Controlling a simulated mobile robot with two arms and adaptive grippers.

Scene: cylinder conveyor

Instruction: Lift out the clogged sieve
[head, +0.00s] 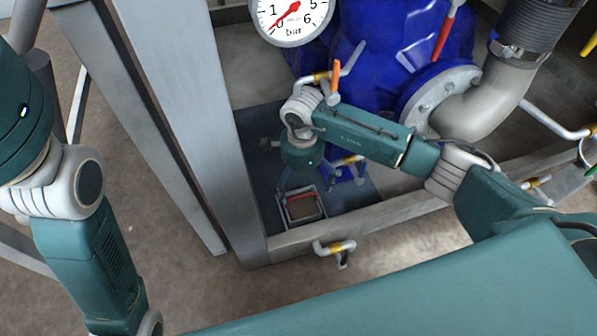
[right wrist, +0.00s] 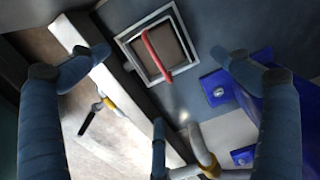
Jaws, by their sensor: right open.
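The sieve (head: 303,206) is a square metal frame with a brownish filled middle and a red handle, set in the dark floor panel below my right gripper. It also shows in the right wrist view (right wrist: 178,48), with the red handle (right wrist: 153,54) running across it. My right gripper (head: 308,180) points down above the sieve with its fingers spread. In the right wrist view its fingers (right wrist: 160,78) are wide apart, with nothing between them, and the handle appears beyond the fingertips. My left arm is at the left, but its gripper is out of view.
A metal frame post (head: 195,110) stands left of the sieve, and a frame beam (head: 350,222) runs in front. Blue machinery (head: 395,40) with a grey pipe (head: 490,105) is behind. Valves with yellow bands (head: 335,247) and a pressure gauge (head: 291,18) are nearby.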

